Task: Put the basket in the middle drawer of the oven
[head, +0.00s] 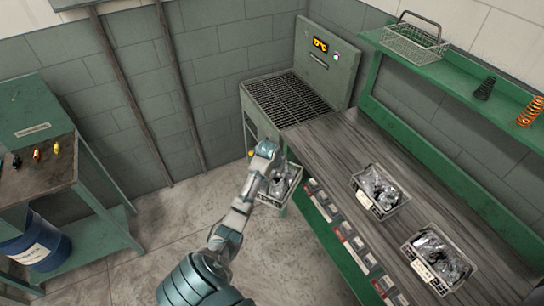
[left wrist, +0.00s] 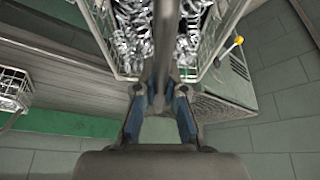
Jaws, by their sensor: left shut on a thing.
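My left gripper (head: 266,158) is shut on the handle of a wire basket (head: 291,184) filled with shiny metal parts. The basket hangs in front of the green oven (head: 262,119), beside the bench's left end. In the left wrist view, the basket (left wrist: 120,62) fills the upper middle, and its dark handle runs down between the blue-padded fingers of the left gripper (left wrist: 158,98). The oven has a dark grate on top and a raised panel with an orange display. Its front is largely hidden by the arm and basket, so I cannot make out the middle drawer. My right gripper is not in view.
Two filled baskets (head: 381,192) (head: 438,259) stand on the wooden bench (head: 340,140). An empty basket (head: 414,45) and springs (head: 485,88) sit on the green shelf (head: 440,80). A blue drum (head: 38,243) stands under the left table. The floor between is clear.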

